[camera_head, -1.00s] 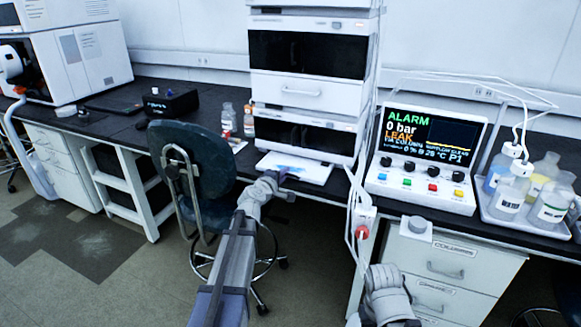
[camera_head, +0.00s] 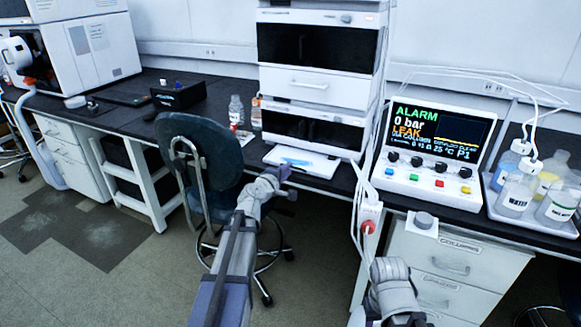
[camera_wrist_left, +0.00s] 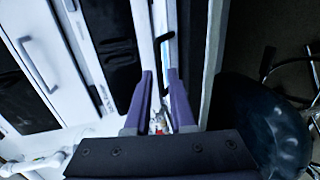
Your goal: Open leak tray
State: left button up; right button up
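The leak tray (camera_head: 320,166) is a white, flat tray with a blue patch on it, at the foot of the middle instrument stack (camera_head: 310,89). It juts out in front of the stack's lowest module. My left gripper (camera_head: 287,176) is just in front of the tray's near edge. In the left wrist view, its two purple fingers (camera_wrist_left: 160,90) are apart, with a narrow gap. A black hooked handle (camera_wrist_left: 164,38) on a white strip lies beyond the fingertips; I cannot tell whether they touch it. My right arm shows at the bottom, but its gripper does not.
A dark chair (camera_head: 195,145) stands left of my left arm. A control box (camera_head: 433,158) shows "ALARM", "0 bar" and "LEAK". Bottles stand in a grey tray (camera_head: 534,227) at right. White cables hang beside the stack. Small bottles (camera_head: 236,111) stand left of it.

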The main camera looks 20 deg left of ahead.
pick_arm(q)
jog(key=v, duration=0.4)
jog(key=shift+s+p, duration=0.15)
jog(key=shift+p, duration=0.15)
jog(key=s+d+r+m+g+h+p, duration=0.15)
jog(key=s+d+m+g+p, duration=0.35)
jog(key=d, duration=0.5)
jog(key=s+d+m+g+h+p, duration=0.2)
jog(key=s+d+m+h+p, duration=0.15)
jog(key=d+m+p, duration=0.55)
jog(key=s+d+r+m+g+y+p, duration=0.2)
jog(key=s+d+m+g+y+p, duration=0.1)
jog(key=s, duration=0.7)
jog(key=s+d+r+m+g+y+p, duration=0.3)
jog(key=s+g+p, duration=0.3)
jog(key=s, duration=0.5)
jog(key=shift+s+m+y+p, duration=0.2)
jog(key=shift+m+y+p, duration=0.3)
jog(key=shift+y, duration=0.4)
